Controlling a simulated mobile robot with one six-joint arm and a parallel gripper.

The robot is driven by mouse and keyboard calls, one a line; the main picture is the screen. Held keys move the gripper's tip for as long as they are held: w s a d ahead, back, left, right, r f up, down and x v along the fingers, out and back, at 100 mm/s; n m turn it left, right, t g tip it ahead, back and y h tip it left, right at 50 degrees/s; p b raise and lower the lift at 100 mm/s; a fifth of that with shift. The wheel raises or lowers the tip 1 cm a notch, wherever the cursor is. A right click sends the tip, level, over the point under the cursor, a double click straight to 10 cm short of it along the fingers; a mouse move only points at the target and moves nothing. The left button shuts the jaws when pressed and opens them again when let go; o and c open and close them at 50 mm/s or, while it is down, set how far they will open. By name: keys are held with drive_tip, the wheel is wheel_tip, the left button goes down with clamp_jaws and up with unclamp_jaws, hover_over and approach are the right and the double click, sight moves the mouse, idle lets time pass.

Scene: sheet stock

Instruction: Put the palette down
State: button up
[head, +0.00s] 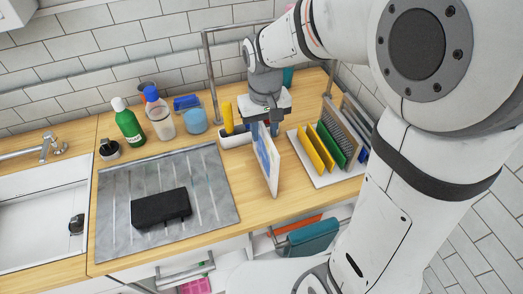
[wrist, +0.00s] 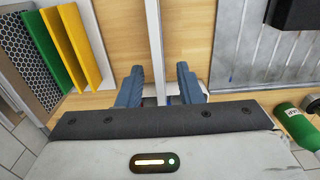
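The palette (head: 268,160) is a thin white board with a blue patch on its face. In the head view it stands on edge, near upright, its lower end at or close to the wooden counter. In the wrist view the palette (wrist: 153,45) shows edge-on as a narrow white strip. My gripper (head: 262,130) is over its upper part. In the wrist view the blue fingers of my gripper (wrist: 160,78) are apart, one on each side of the strip, with gaps showing between them and it. The palette's upper edge is partly hidden by my gripper.
A rack (head: 325,172) with yellow, green and grey sheets stands close on the right. A grey drain mat (head: 215,190) with a black block (head: 160,207) lies left. The counter's front edge is near.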

clamp_jaws()
drive_tip(key=shift+r, duration=0.1)
idle(1.2)
